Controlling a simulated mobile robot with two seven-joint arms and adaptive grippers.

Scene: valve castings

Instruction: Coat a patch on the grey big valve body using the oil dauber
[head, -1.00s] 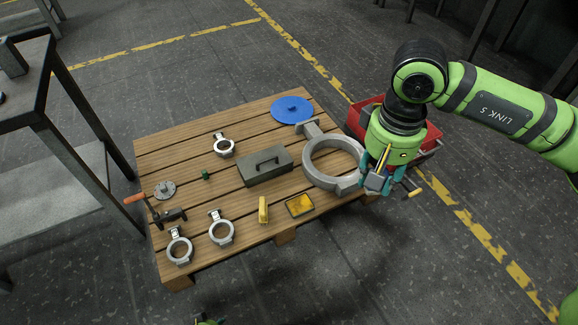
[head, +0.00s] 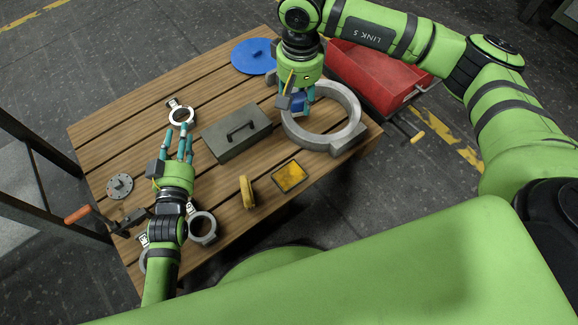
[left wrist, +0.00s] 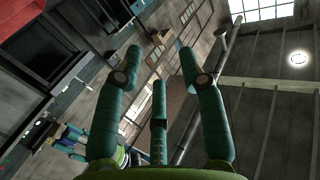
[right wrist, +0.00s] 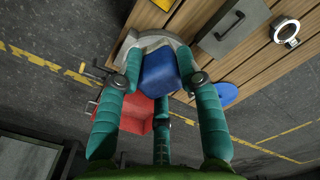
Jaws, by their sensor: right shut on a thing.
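The grey big valve body (head: 353,128), a large grey ring with a flange, lies at the table's right end. It also shows in the right wrist view (right wrist: 182,48). My right gripper (head: 296,100) is over its left rim, shut on a blue block that seems to be the oil dauber (right wrist: 160,75). The block is in front of the ring in the right wrist view; I cannot tell whether they touch. The block partly shows in the head view. My left gripper (head: 184,142) is open and empty over the table's left part, its fingers spread in the left wrist view (left wrist: 160,75).
A dark toolbox (head: 225,142) stands mid-table. A yellow block (head: 247,192) and a yellow-filled tray (head: 289,177) lie near the front edge. Small grey rings (head: 201,229) lie at left, and a blue disc (head: 252,57) lies at the back. A red cart (head: 367,80) stands beyond the right end.

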